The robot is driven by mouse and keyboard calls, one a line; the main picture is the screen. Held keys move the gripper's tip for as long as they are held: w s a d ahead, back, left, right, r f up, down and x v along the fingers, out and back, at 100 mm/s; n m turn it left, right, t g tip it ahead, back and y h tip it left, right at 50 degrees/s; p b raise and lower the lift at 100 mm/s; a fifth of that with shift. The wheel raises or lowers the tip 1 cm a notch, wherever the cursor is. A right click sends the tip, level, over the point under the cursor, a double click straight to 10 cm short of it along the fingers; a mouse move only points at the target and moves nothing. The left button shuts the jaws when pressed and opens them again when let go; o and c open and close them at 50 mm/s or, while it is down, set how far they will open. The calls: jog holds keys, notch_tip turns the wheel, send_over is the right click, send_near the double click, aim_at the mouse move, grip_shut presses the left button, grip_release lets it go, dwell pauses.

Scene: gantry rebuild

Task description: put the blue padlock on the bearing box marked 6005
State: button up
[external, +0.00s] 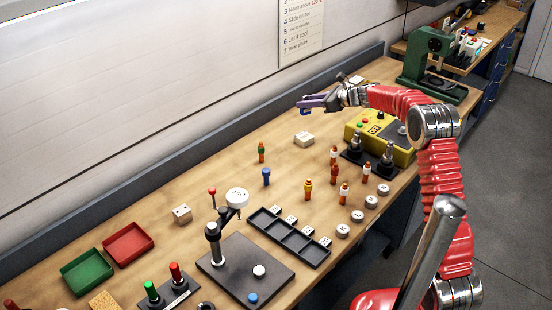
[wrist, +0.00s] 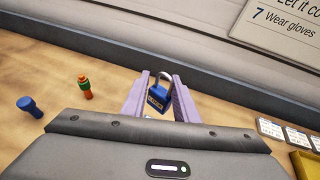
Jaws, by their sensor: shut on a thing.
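My gripper (external: 310,103) is shut on the blue padlock (wrist: 157,99), held by its body between the lilac fingers with the steel shackle up. In the external view only a little blue (external: 305,112) shows under the fingers, above the far part of the bench. Several white boxes or cards with dark print (wrist: 297,138) stand at the right of the wrist view, apart from the padlock; their print is too small to read. I cannot tell which box is marked 6005.
A yellow device (external: 368,130) and a green press (external: 430,62) stand to the right. Small coloured bottles or pegs (external: 266,176), a dark tray (external: 290,238) and a stand (external: 245,270) occupy the nearer bench. A wall runs along the back edge.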

jog(key=shift+f, duration=0.1)
send_over(305, 137)
jog(key=shift+s+f, duration=0.1)
jog(key=shift+f, duration=2.9)
jog(key=shift+f, duration=0.1)
jog(key=shift+f, duration=1.75)
jog(key=o, duration=1.1)
jog(key=shift+f, duration=0.15)
